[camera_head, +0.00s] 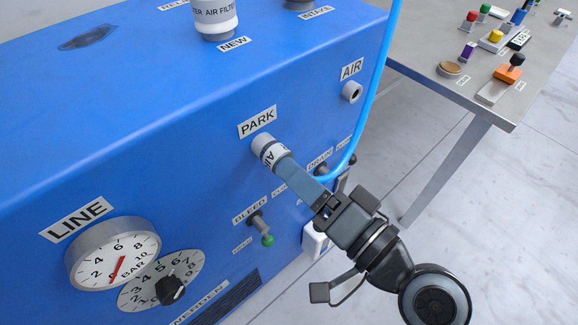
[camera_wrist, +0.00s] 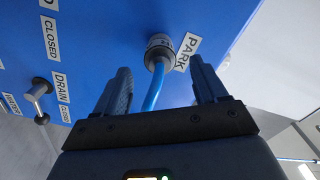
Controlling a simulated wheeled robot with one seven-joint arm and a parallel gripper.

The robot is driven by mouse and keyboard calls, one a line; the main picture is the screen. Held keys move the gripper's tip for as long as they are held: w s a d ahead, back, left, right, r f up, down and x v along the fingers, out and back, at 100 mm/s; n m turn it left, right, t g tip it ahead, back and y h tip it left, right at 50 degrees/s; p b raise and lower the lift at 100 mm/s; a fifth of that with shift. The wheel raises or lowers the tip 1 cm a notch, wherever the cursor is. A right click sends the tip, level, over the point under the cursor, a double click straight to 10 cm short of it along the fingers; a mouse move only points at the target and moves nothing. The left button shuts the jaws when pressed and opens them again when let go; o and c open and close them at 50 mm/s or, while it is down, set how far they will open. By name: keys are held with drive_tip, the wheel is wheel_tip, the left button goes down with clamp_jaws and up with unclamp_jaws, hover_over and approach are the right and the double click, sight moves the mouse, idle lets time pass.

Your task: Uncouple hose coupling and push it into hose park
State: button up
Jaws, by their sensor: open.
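The hose coupling (camera_head: 266,150), with a pale collar, sits at the PARK label on the front of the blue machine. In the wrist view the coupling (camera_wrist: 160,44) is against the panel beside the PARK label, with the blue hose (camera_wrist: 154,88) running from it between my fingers. My gripper (camera_head: 287,168) is open in front of the coupling. In the wrist view the fingertips of my gripper (camera_wrist: 160,68) are apart and do not grip the coupling. The AIR port (camera_head: 352,92) is up and to the right, with no coupling on it. The park fitting itself is hidden by the coupling.
The blue hose (camera_head: 384,75) loops down the machine's right side and behind my gripper. A green-tipped BLEED valve (camera_head: 266,238) is below. A DRAIN valve handle (camera_wrist: 38,91) is at left in the wrist view. A metal table (camera_head: 455,105) with small parts stands at right.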

drive_tip(key=v, duration=0.3)
drive_tip(key=shift+s, duration=0.2)
drive_tip(key=shift+d, duration=0.1)
idle(0.6)
drive_tip(key=s+d+f+h+p, duration=0.2)
drive_tip(key=s+d+h+p, duration=0.4)
drive_tip(key=s+d+h, duration=0.45)
drive_tip(key=s+d+r+n+p, duration=0.2)
drive_tip(key=s+r, duration=0.2)
drive_tip(key=s, duration=0.3)
drive_tip(key=s+d+r+n+p, duration=0.1)
drive_tip(key=s+d+r+n, duration=0.1)
drive_tip(key=s+r, duration=0.2)
drive_tip(key=s, duration=0.3)
drive_tip(key=shift+s+r+n+p, duration=0.25)
drive_tip(key=shift+r+n+p, duration=0.1)
drive_tip(key=shift+n, duration=0.05)
